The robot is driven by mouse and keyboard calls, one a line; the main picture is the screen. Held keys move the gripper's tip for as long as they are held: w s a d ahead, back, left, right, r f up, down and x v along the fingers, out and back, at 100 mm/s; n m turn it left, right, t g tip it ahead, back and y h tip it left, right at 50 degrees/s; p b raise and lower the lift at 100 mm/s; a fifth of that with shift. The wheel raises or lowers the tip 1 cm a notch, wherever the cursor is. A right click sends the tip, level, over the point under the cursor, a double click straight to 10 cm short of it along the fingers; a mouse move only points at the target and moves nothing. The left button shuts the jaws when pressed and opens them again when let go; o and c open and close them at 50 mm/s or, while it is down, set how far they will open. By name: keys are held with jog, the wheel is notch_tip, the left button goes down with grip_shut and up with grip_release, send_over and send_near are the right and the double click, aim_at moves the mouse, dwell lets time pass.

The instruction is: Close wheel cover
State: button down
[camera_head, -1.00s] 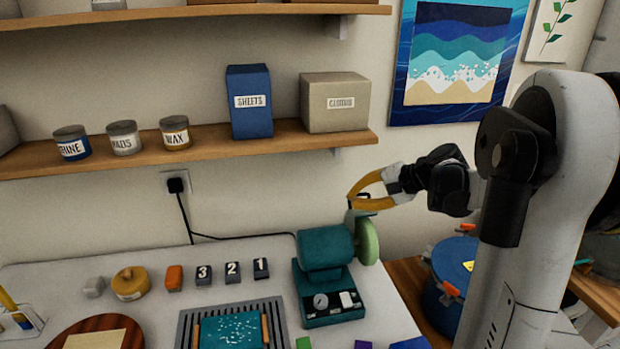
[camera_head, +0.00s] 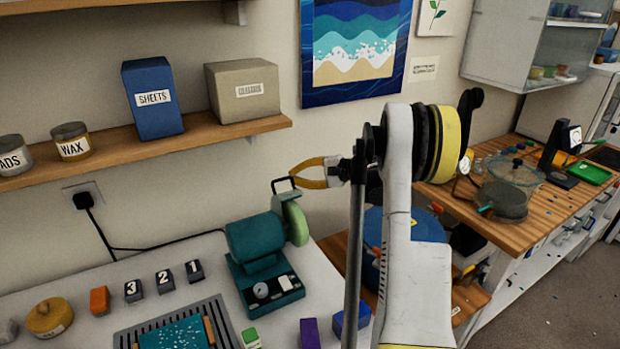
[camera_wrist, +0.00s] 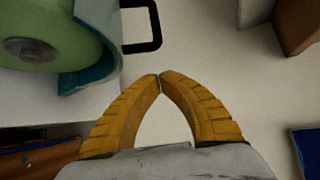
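The teal grinder (camera_head: 255,240) stands on the white bench with a pale green wheel (camera_head: 296,222) on its right side. The wheel also shows at the upper left of the wrist view (camera_wrist: 40,30). A curved teal wheel cover (camera_wrist: 97,72) lies along the wheel's edge there, with a black handle (camera_wrist: 142,47) sticking out from it. The handle shows above the wheel in the head view (camera_head: 283,182). My gripper (camera_head: 294,176) has yellow fingers. Their tips meet in the wrist view (camera_wrist: 160,76), empty, close to the handle but apart from it there.
A shelf (camera_head: 110,148) with boxes and jars is on the wall behind, at the left. Numbered blocks (camera_head: 165,281) and a grey grate (camera_head: 125,335) are on the bench. A blue drum (camera_head: 372,238) stands right of the bench. A wooden counter (camera_head: 480,222) is further right.

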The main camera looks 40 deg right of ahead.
jog(key=shift+s+a+r+b, duration=0.2)
jog(key=shift+s+a+r, duration=0.1)
jog(key=shift+s+a, duration=0.25)
jog(key=shift+s+a+r+b, duration=0.25)
jog(key=shift+s+a, duration=0.15)
jog(key=shift+a, duration=0.2)
jog(key=shift+s, duration=0.1)
